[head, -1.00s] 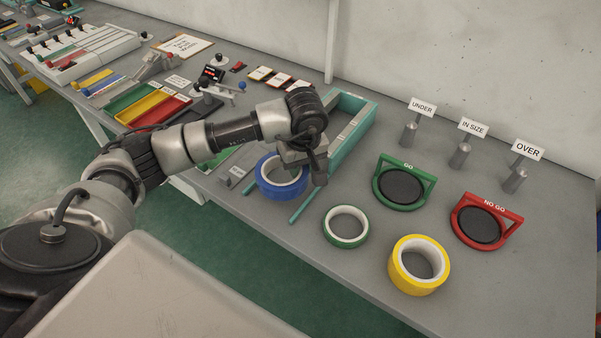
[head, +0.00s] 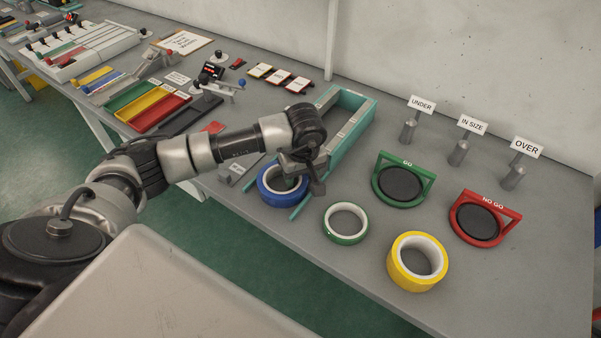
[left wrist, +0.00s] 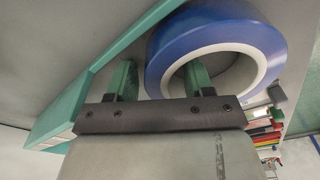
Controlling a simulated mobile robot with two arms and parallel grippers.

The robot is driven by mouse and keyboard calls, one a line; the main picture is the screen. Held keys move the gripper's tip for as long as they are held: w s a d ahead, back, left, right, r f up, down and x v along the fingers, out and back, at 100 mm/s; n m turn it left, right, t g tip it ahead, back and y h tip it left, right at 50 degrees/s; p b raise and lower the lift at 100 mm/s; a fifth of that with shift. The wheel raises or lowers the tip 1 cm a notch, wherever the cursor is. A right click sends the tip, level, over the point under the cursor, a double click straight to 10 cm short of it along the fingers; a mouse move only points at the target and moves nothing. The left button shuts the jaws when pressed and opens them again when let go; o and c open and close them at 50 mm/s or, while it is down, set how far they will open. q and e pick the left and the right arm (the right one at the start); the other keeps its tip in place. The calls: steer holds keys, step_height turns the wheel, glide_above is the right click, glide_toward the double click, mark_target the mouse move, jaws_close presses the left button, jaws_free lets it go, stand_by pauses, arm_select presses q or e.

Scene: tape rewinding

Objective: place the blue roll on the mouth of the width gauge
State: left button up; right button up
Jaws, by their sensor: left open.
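The blue roll (head: 272,198) lies flat at the near, open end of the teal width gauge (head: 357,126), by its left rail. My left gripper (head: 303,184) is open over the roll's right side. One finger shows in the roll's hole, the other outside it to the right. In the left wrist view the open gripper (left wrist: 162,76) has one finger before the hole of the blue roll (left wrist: 205,24) and one beside its rim. The teal gauge (left wrist: 62,112) runs along the left there. Whether the fingers touch the roll is unclear. My right gripper is not in view.
A green roll (head: 329,231) and a yellow roll (head: 402,277) lie to the right. Beyond them stand the green GO ring (head: 425,189), the red NO GO ring (head: 484,241) and several labelled posts. The bench's front edge runs close to the blue roll.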

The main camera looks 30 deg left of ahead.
arm_select(q)
steer(key=shift+r, duration=0.1)
steer(key=shift+r+p, duration=0.2)
steer(key=shift+p, duration=0.15)
step_height(320, 180, up, 12)
steer(key=d+b, duration=0.1)
steer(key=b, duration=0.1)
steer(key=shift+s+f, duration=0.15)
steer(key=shift+s, duration=0.25)
